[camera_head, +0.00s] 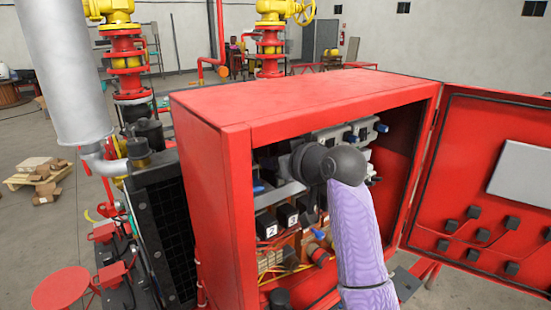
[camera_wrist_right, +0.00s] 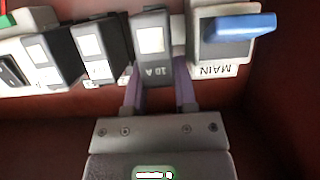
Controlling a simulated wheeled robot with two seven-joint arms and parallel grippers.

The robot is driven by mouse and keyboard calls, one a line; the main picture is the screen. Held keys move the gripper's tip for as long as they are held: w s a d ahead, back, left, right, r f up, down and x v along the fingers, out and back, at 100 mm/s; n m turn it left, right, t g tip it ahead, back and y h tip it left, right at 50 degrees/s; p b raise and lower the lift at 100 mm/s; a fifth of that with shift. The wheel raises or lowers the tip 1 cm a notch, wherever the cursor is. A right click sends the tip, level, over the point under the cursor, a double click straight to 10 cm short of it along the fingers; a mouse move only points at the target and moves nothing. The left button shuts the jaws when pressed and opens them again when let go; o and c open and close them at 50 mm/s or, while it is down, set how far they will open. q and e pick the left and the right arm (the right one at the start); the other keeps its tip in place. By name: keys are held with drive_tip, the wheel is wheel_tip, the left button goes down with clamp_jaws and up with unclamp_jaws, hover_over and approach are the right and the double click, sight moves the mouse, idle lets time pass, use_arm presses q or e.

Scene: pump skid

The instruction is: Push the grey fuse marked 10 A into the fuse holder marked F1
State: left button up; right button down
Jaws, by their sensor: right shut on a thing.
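The grey fuse marked 10 A (camera_wrist_right: 153,50) is in the right wrist view, with a pale patch on its face. My right gripper (camera_wrist_right: 160,88) is shut on it, one purple finger on each side. The fuse is in line with a row of dark blocks, just left of the block marked MAIN (camera_wrist_right: 222,50). I cannot tell how deep the fuse sits. No F1 mark is readable, and the fuse holder behind the fuse is hidden. In the head view my right arm reaches into the red cabinet, and its wrist hides the fuse and fingers. My left gripper is not in view.
The MAIN block's blue lever (camera_wrist_right: 238,25) is close to the right finger. Dark blocks with pale patches (camera_wrist_right: 98,48) stand to the left. The red cabinet (camera_head: 215,200) has its door (camera_head: 480,190) open to the right. Lower numbered black blocks (camera_head: 267,224) are left of my arm.

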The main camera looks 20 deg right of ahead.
drive_tip(key=shift+w+a, duration=0.2)
drive_tip(key=shift+w, duration=0.5)
idle(0.6)
drive_tip(key=c, duration=0.6)
unclamp_jaws()
drive_tip(key=shift+o, duration=1.4)
drive_tip(key=shift+w, duration=0.1)
drive_tip(key=shift+d, duration=0.1)
drive_tip(key=shift+s+d, duration=0.1)
drive_tip(key=shift+s, duration=0.2)
drive_tip(key=b+v, duration=0.2)
drive_tip(key=v, duration=0.7)
drive_tip(key=shift+s, duration=0.15)
drive_tip(key=shift+r, duration=0.15)
